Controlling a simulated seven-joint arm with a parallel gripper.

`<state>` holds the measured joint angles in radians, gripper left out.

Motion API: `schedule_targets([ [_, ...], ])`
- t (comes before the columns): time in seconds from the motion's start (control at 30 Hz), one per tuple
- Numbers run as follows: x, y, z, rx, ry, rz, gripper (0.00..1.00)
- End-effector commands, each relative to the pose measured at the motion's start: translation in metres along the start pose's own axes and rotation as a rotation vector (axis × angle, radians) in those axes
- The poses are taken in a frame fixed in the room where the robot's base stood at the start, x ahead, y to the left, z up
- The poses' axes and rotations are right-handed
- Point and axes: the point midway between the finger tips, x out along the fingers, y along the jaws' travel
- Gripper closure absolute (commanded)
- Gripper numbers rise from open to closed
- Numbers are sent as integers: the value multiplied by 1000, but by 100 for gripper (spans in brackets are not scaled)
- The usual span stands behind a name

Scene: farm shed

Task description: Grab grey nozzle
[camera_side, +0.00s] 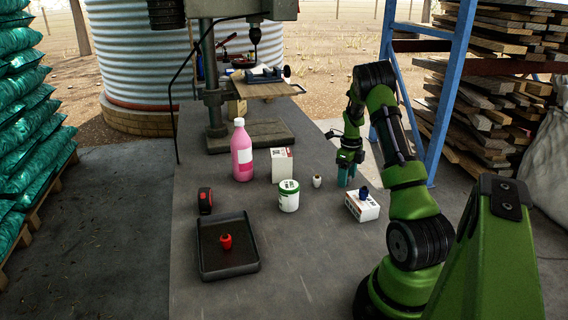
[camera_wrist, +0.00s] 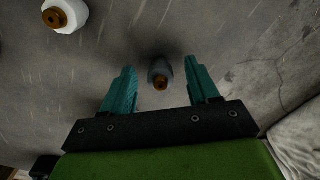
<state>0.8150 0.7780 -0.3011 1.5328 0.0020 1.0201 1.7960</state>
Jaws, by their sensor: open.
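My gripper (camera_side: 347,177) points down over the table, its teal fingers open. In the wrist view, a grey nozzle (camera_wrist: 160,72) with an orange-brown tip stands on the table between the open fingers (camera_wrist: 163,84). It is apart from both fingers, with a gap on each side. In the side view I cannot make out the grey nozzle; the fingers seem to hide it. A white nozzle (camera_side: 317,181) stands on the table left of my gripper. A white nozzle with a brown top also shows at the wrist view's upper left (camera_wrist: 64,14).
A white box (camera_side: 362,207) with a blue nozzle (camera_side: 364,192) on it stands just in front of my gripper. A white-green jar (camera_side: 288,197), a carton (camera_side: 282,165) and a pink bottle (camera_side: 242,152) stand left. A black tray (camera_side: 229,270) holds a red nozzle (camera_side: 226,241).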

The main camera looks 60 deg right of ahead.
Motion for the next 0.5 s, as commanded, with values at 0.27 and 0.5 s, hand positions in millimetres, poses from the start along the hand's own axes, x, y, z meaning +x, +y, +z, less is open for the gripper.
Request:
schedule_targets([
  [0.27, 0, 0, 0, -1, 0, 0, 58],
  [0.5, -1, 0, 0, -1, -1, 0, 95],
])
